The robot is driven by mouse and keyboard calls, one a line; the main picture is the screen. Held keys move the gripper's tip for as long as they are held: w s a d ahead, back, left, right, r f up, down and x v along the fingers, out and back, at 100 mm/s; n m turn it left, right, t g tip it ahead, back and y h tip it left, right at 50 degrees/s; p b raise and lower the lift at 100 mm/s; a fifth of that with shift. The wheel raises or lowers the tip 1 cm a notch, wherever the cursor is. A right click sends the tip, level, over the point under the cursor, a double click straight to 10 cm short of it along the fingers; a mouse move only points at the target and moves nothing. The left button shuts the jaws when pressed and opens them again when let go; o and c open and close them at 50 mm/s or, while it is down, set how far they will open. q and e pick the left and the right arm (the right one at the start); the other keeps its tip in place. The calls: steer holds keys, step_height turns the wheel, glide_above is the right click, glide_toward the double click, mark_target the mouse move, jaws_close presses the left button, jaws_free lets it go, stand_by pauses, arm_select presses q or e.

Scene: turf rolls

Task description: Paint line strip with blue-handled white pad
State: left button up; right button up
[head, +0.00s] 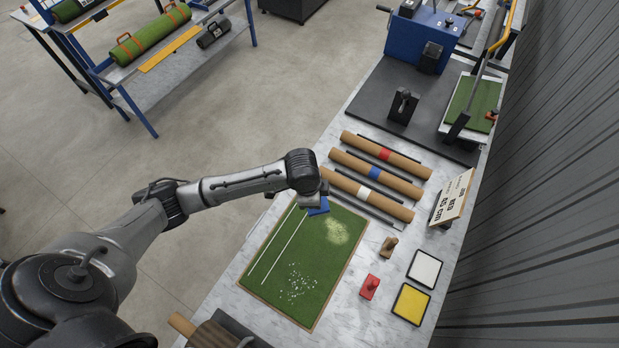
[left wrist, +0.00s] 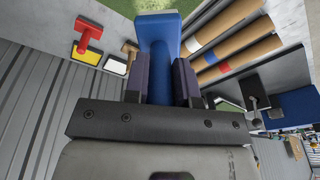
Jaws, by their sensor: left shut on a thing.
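My left gripper (head: 314,199) is shut on the blue-handled pad (head: 319,207), over the far end of the turf piece (head: 322,270). In the left wrist view, the fingers (left wrist: 160,82) sit on both sides of the blue handle (left wrist: 160,45), with a pale edge at its far end. I cannot tell whether the pad touches the turf. Two thin white lines (head: 284,246) run along the turf's left side. A pale patch (head: 338,232) and scattered white specks (head: 296,286) also mark it. A white paint tray (head: 424,268) lies to the right. My right gripper is not seen.
A red-handled tool (head: 370,287), a wooden-handled tool (head: 389,246) and a yellow tray (head: 411,303) lie right of the turf. Three brown rolls (head: 366,192) with red, blue and white bands lie beyond it. A sign (head: 452,197) stands near the wall.

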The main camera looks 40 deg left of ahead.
arm_select(q)
steer(key=w+a+f+m+b, duration=0.4)
steer(key=f+b, duration=0.1)
steer(key=f, duration=0.1)
steer(key=w+a+f+m+g+y+b, duration=0.1)
steer(key=w+a+f+m+b, duration=0.3)
steer(key=f, duration=0.3)
steer(key=shift+a+f+g+b, duration=0.2)
steer(key=shift+a+g+b, duration=0.15)
steer(key=shift+a, duration=0.4)
steer(key=shift+w, duration=0.1)
